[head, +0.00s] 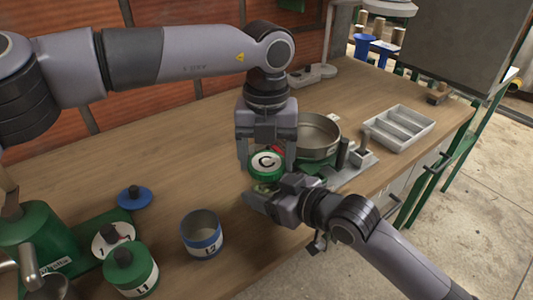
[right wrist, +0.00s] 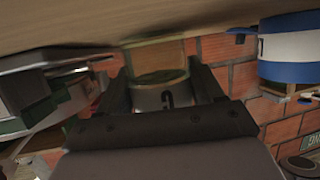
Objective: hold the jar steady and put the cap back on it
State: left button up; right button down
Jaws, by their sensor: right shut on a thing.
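The green cap (head: 266,172) with a white top marked C is at the mouth of the jar (head: 262,188); I cannot tell whether it is seated. My left gripper (head: 267,160) points down from above, its spread fingers on either side of the cap. My right gripper (head: 268,198) is shut on the jar low down, from the front right, and hides much of it.
A round metal pan (head: 318,135) stands close behind the jar. A grey divided tray (head: 399,128) lies at the right. A blue-banded canister (head: 202,235), a green L1 canister (head: 131,272) and a blue lid (head: 134,198) are at the left. The wooden bench is clear at left centre.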

pick_arm(q)
jog(key=o, duration=0.3)
jog(key=shift+r, duration=2.3)
jog(key=shift+o, duration=0.3)
notch_tip(320, 180, up, 12)
pick_arm(e)
jog(key=shift+c, duration=0.4)
grip_release()
